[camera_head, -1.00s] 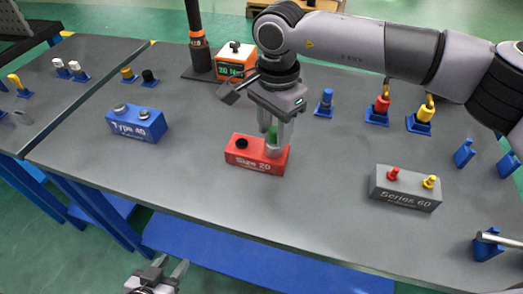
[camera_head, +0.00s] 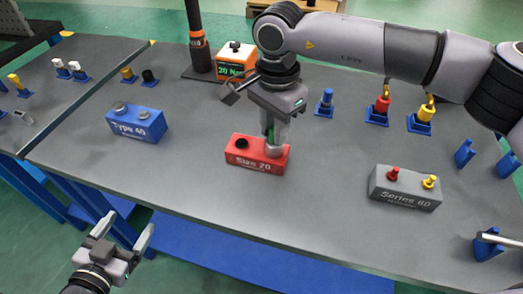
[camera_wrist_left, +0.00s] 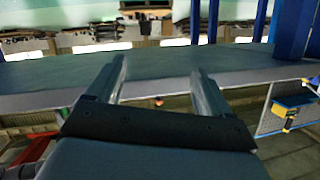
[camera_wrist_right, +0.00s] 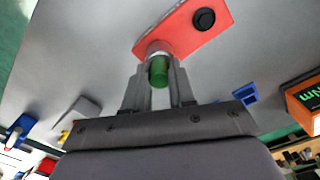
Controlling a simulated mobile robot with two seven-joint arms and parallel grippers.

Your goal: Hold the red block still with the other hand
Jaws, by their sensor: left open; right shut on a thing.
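The red block (camera_head: 245,160), marked "Size 20", lies on the grey table, with a black round top on its left part. It also shows in the right wrist view (camera_wrist_right: 180,32). My right gripper (camera_head: 272,146) points down at the block's right end. It is shut on a green cylindrical piece (camera_wrist_right: 159,71); the green piece stands at the block, and its lower end is partly hidden by the fingers. My left gripper (camera_head: 127,229) is open and empty, off the table's front edge, well left of and nearer than the red block. Its spread fingers show in the left wrist view (camera_wrist_left: 158,75).
A blue block (camera_head: 137,125) stands left on the table, a grey block (camera_head: 405,188) right. Blue holders with coloured pieces line the back. An orange box (camera_head: 236,62) and a dark post (camera_head: 198,45) stand behind. The table's front middle (camera_head: 270,215) is clear.

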